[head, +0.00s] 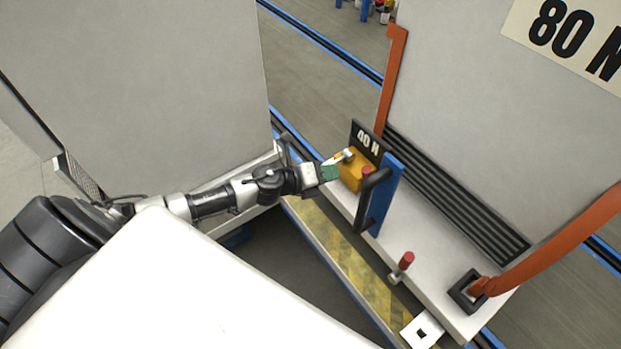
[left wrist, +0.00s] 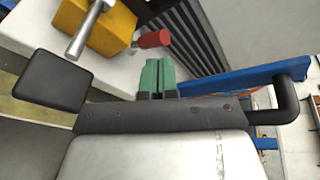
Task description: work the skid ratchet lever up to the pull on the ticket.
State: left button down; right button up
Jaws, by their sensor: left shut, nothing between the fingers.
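My left gripper (head: 332,172), with green fingers, is shut and empty beside the yellow ratchet box (head: 351,175) on the skid. In the left wrist view its fingertips (left wrist: 159,72) are together, just short of a red-gripped lever (left wrist: 151,40), with a gap between them. The yellow box (left wrist: 108,28) and a silver rod (left wrist: 84,38) lie beyond. In the head view the red grip (head: 367,170) shows partly behind a black handle. A dark plate reads 40 N (head: 368,141); a pale ticket reads 80 N (head: 575,35). My right gripper is out of view.
A blue post (head: 386,195) with a black handle (head: 371,200) stands close to the gripper. A second red-topped lever (head: 406,262) stands nearer on the skid. Orange straps (head: 560,250) flank the large grey crate (head: 465,110). Yellow-black striping (head: 345,260) edges the skid.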

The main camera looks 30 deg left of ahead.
pick_arm(q)
jog(key=s+a+r+m+g+y+b, duration=0.1)
jog(key=s+a+m+g+y, duration=0.1)
jog(key=a+m+g, duration=0.5)
jog(key=s+a+m, duration=0.1)
jog(key=a+m, duration=0.3)
jog(key=m, duration=0.4)
jog(key=shift+s+r+g, duration=0.15)
jog(key=shift+r+g, duration=0.1)
jog(key=shift+g, duration=0.05)
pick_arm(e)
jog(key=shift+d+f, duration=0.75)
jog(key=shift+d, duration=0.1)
pick_arm(q)
jog(key=b+x, duration=0.3)
jog(key=x, duration=0.3)
jog(key=shift+f+b, duration=0.2)
jog(key=shift+b, duration=0.15)
jog(key=shift+w+d+f, duration=0.2)
jog(key=shift+w+f, duration=0.05)
jog(key=shift+w, duration=0.05)
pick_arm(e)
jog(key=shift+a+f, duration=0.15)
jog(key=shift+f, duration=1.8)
